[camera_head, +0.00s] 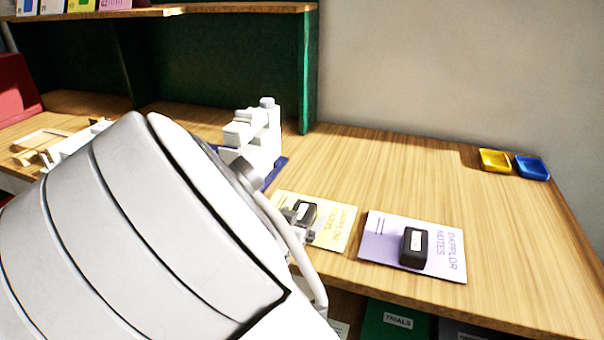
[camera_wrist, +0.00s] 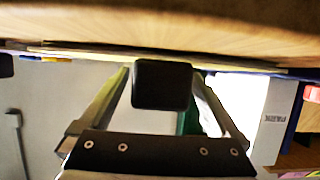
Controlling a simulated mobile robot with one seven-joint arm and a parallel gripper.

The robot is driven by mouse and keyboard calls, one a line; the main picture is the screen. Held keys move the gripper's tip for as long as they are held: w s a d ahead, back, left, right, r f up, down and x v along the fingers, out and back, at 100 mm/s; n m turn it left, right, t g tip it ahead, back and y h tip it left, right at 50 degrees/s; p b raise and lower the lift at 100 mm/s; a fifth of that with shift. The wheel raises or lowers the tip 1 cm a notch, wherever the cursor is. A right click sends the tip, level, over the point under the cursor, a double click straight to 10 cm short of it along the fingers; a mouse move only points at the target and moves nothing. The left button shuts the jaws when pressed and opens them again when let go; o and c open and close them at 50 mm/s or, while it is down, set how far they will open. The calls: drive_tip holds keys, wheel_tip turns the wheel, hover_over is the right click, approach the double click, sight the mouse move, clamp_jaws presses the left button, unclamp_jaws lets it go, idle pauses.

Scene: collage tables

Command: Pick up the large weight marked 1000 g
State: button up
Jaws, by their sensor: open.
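A dark block-shaped weight (camera_head: 306,212) with a pale label sits on a yellow notes booklet (camera_head: 343,222). A second dark weight (camera_head: 414,247) with a pale label sits on a lilac notes booklet (camera_head: 375,243) to the right. The label figures are too small to read, so I cannot tell which is marked 1000 g. My gripper (camera_head: 298,217) is at the weight on the yellow booklet, partly hidden by my arm. In the wrist view, the dark weight (camera_wrist: 162,86) shows between the open fingers of my gripper (camera_wrist: 161,76). I cannot tell whether they touch it.
A white instrument (camera_head: 262,135) on a blue base stands behind my gripper. A yellow dish (camera_head: 495,161) and a blue dish (camera_head: 532,167) sit at the back right. Green shelving rises at the back left. The table between the booklets and dishes is clear.

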clamp_jaws()
idle(0.3)
drive_tip(key=shift+r, duration=0.15)
